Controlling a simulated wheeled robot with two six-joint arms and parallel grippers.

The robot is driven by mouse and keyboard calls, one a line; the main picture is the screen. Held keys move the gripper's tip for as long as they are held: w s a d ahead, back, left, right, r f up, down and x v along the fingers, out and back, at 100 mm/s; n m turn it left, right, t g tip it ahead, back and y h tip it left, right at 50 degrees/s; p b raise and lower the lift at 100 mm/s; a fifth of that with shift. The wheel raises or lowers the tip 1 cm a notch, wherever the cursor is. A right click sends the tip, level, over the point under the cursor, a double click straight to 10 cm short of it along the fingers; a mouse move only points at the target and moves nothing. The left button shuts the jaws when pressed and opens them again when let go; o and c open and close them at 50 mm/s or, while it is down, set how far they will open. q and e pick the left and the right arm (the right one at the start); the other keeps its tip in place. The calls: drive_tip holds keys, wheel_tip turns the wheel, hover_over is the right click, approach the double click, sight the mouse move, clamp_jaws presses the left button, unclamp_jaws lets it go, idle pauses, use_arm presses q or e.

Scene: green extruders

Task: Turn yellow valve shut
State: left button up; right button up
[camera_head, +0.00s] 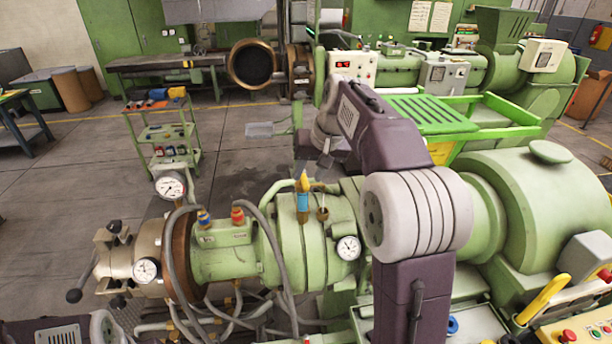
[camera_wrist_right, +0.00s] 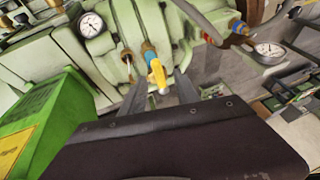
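The yellow valve (camera_head: 304,181) is a small yellow handle on a blue body, standing upright on top of the green extruder barrel (camera_head: 283,240). In the right wrist view the yellow handle (camera_wrist_right: 157,74) is just beyond the fingers, between them in the picture. My right gripper (camera_head: 315,163) is behind and slightly above the valve in the head view, partly hidden by my arm. In the right wrist view its two fingers (camera_wrist_right: 158,95) are spread apart with nothing held. I cannot tell whether either finger touches the valve. My left gripper does not show.
A brass fitting (camera_head: 322,213) stands close beside the valve. Grey hoses (camera_head: 267,235) and pressure gauges (camera_head: 348,247) surround the barrel. A bright green frame (camera_head: 430,113) is behind my right arm. A tool cart (camera_head: 163,135) stands at the back left, with open floor around it.

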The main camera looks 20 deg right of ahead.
sight(304, 181)
drive_tip(key=shift+d+x, duration=0.2)
drive_tip(key=shift+x, duration=1.1)
drive_tip(key=shift+s+a, duration=0.1)
clamp_jaws()
